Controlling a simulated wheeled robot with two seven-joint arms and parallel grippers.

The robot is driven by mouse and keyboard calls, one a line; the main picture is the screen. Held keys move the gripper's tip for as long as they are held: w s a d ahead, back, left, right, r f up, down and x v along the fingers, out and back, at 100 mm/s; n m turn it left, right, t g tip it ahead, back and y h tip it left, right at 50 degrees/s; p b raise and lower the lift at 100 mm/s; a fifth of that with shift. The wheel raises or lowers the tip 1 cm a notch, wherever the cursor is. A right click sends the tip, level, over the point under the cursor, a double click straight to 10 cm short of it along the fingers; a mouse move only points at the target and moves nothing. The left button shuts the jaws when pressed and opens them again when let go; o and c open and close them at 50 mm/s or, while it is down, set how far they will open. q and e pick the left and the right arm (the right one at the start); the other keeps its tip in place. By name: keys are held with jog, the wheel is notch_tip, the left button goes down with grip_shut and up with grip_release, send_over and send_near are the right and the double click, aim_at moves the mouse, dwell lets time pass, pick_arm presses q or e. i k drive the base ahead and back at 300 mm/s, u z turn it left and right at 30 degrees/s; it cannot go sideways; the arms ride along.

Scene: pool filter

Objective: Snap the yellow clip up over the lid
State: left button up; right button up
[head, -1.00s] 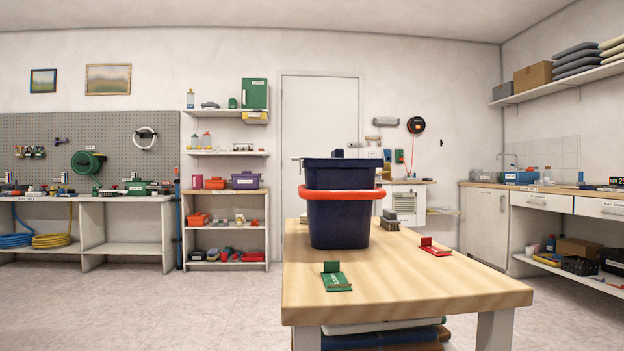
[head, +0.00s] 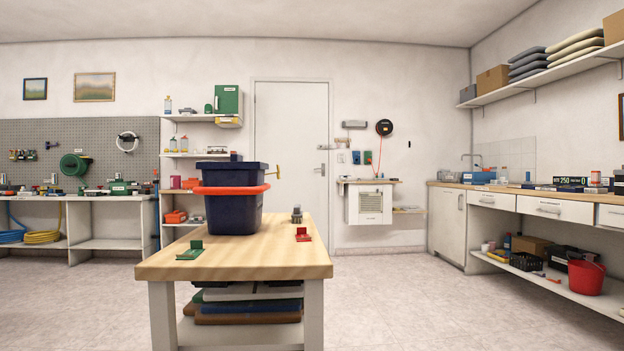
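A dark blue tub (head: 233,216) stands upright on the wooden table, with an orange-red handle (head: 232,190) across its front. Its dark blue lid (head: 222,167) is on top, with a small dark block on it. A yellow clip (head: 278,173) juts out from the right side of the tub near the rim. It is small, and I cannot tell how it is attached. Neither of my grippers is in view.
The wooden table top (head: 255,266) also holds a green piece (head: 190,252), a red piece (head: 303,235) and a grey brush (head: 297,215). Open floor (head: 400,300) lies right of the table. A counter (head: 530,190) runs along the right wall.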

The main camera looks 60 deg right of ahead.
aim_at(278, 176)
jog(key=k, duration=0.2)
jog(key=z, duration=1.15)
